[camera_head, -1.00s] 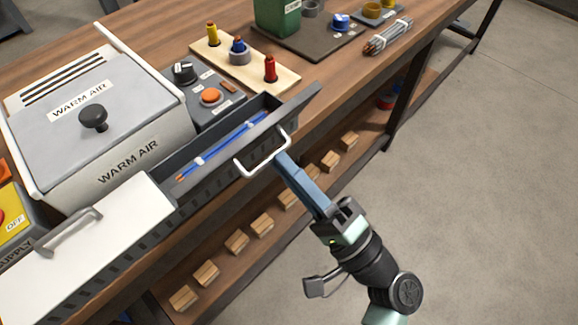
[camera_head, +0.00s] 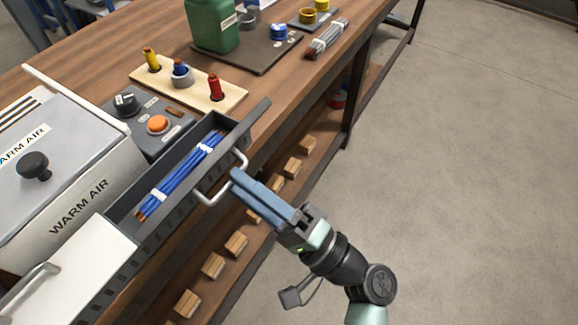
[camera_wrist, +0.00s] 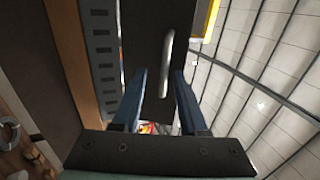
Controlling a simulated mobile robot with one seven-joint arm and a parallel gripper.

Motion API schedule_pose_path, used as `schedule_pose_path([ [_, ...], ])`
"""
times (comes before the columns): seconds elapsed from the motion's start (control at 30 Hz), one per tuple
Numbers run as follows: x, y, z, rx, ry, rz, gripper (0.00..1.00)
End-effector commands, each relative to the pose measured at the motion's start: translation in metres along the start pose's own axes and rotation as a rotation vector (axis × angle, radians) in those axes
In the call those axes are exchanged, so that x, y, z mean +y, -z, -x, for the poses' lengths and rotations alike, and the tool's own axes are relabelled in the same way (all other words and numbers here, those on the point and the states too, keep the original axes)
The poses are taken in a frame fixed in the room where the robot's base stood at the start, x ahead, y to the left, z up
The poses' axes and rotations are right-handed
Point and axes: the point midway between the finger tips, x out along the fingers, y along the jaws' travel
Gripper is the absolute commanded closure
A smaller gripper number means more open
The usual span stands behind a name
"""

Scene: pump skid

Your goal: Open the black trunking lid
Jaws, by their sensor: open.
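The black trunking lid (camera_head: 258,115) stands up steeply along the front edge of the trunking and shows nearly edge-on in the head view. Its pale bar handle (camera_head: 222,182) sticks out on the front side. The trunking (camera_head: 180,222) is uncovered here, with a bundle of blue cables (camera_head: 180,176) inside. My gripper (camera_head: 240,178) is open at the handle's right end. In the wrist view, the dark lid (camera_wrist: 148,30) and the handle (camera_wrist: 166,65) appear between my two separate fingers (camera_wrist: 159,78). I cannot tell whether a finger touches the handle.
A white cover (camera_head: 75,270) with its own handle lies over the trunking's left section. A warm air box (camera_head: 70,150) and a control box (camera_head: 150,122) stand behind. A wooden board with coloured plugs (camera_head: 225,97) lies beyond. The floor at right (camera_head: 460,180) is clear.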

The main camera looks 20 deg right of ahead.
Motion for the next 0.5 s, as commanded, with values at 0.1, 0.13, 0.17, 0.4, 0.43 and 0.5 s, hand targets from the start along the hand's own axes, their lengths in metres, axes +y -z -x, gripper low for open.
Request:
schedule_pose_path([
  [0.1,0.0,0.001,0.009,0.003,-0.001,0.0,0.58],
  [0.13,0.001,0.001,0.013,0.004,-0.001,0.0,0.58],
  [0.17,0.001,0.001,0.018,0.004,-0.002,-0.001,0.58],
  [0.4,0.002,0.001,0.07,0.006,-0.003,-0.002,0.58],
  [0.43,0.002,0.001,0.077,0.005,-0.003,-0.003,0.58],
  [0.5,0.002,0.001,0.091,0.004,-0.002,-0.002,0.58],
])
